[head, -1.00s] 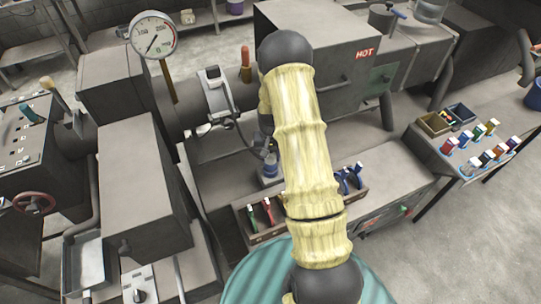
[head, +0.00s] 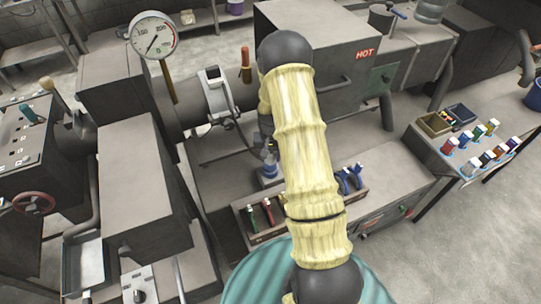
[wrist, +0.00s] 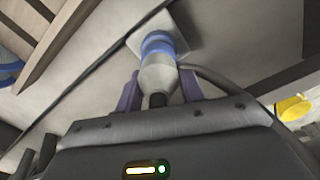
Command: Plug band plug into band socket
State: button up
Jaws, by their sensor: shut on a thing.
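My gripper (wrist: 160,88) shows in the wrist view with its two purple fingers shut on the band plug (wrist: 157,73), a grey tapered body with a dark rear end. Beyond the plug's front is a blue ring (wrist: 158,43) against a pale square plate (wrist: 168,24), which I take for the band socket. The plug lines up with the ring and appears to meet it; how deep it sits I cannot tell. In the head view a small blue-grey fitting (head: 269,170) stands on the bench left of my arm, which hides most of my gripper there.
A tray (head: 253,239) with coloured-handled tools lies just in front of the fitting. A clamp on a pipe (head: 217,92) and a box marked HOT (head: 330,55) stand behind. A dark cable (wrist: 212,84) runs beside the plug. A side table (head: 437,158) holds several coloured bottles.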

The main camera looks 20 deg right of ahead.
jog(key=shift+f+b, duration=0.5)
jog(key=shift+f, duration=0.1)
dwell(0.6)
jog(key=o, duration=1)
notch_tip(320, 180, up, 17)
jog(key=b, duration=0.3)
jog(key=shift+r+b, duration=0.2)
jog(key=shift+b, duration=0.15)
jog(key=s+a+r+n+t, duration=0.1)
jog(key=s+a+n, duration=0.1)
jog(key=s+a, duration=0.3)
jog(key=s+a+n+t, duration=0.1)
jog(key=s+a, duration=0.5)
jog(key=s, duration=0.8)
jog(key=shift+r+n+t, duration=0.3)
jog(key=shift+r+n, duration=0.05)
jog(key=shift+n, duration=0.45)
